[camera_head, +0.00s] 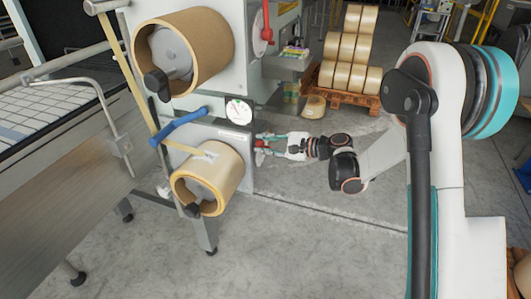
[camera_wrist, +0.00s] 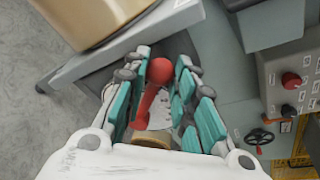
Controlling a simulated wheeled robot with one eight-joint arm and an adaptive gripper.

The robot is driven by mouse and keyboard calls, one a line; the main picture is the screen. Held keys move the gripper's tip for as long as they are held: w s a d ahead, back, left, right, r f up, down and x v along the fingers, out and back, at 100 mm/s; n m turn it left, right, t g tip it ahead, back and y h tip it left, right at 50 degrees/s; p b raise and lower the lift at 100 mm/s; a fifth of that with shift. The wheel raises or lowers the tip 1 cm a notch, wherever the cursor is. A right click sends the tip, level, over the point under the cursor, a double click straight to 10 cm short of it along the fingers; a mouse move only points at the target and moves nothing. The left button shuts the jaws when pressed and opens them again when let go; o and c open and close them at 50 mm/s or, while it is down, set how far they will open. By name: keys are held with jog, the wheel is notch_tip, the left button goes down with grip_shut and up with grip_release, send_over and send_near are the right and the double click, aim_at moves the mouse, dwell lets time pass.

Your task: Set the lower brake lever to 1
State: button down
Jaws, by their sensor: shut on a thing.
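The lower brake lever (camera_wrist: 146,106) is red with a round ball knob and shows between my gripper's teal fingers in the wrist view. My gripper (camera_wrist: 163,65) is shut on it. A pale plate lies behind the lever, but its marks cannot be read. In the head view my gripper (camera_head: 270,145) reaches in from the right to the side of the lower unit, beside the lower tape roll (camera_head: 229,166). Only a bit of the lever's red (camera_head: 261,144) shows there, so its setting cannot be told.
Another red lever (camera_head: 266,22) sits on the upper unit, near the large upper roll (camera_head: 213,45). A round gauge (camera_head: 238,110) and a blue bar (camera_head: 180,127) are above the lower roll. A pallet of rolls (camera_head: 366,98) stands behind. Open floor lies in front.

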jog(key=shift+w+d+r+m+g+p, duration=0.2)
jog(key=shift+w+r+m, duration=0.1)
jog(key=shift+w+m, duration=0.15)
jog(key=shift+w+d+r+m+g+p, duration=0.2)
jog(key=shift+w+r+m, duration=0.1)
jog(key=shift+w+m, duration=0.15)
jog(key=shift+s, duration=0.1)
jog(key=c, duration=1.3)
grip_release()
jog(key=v, duration=1.2)
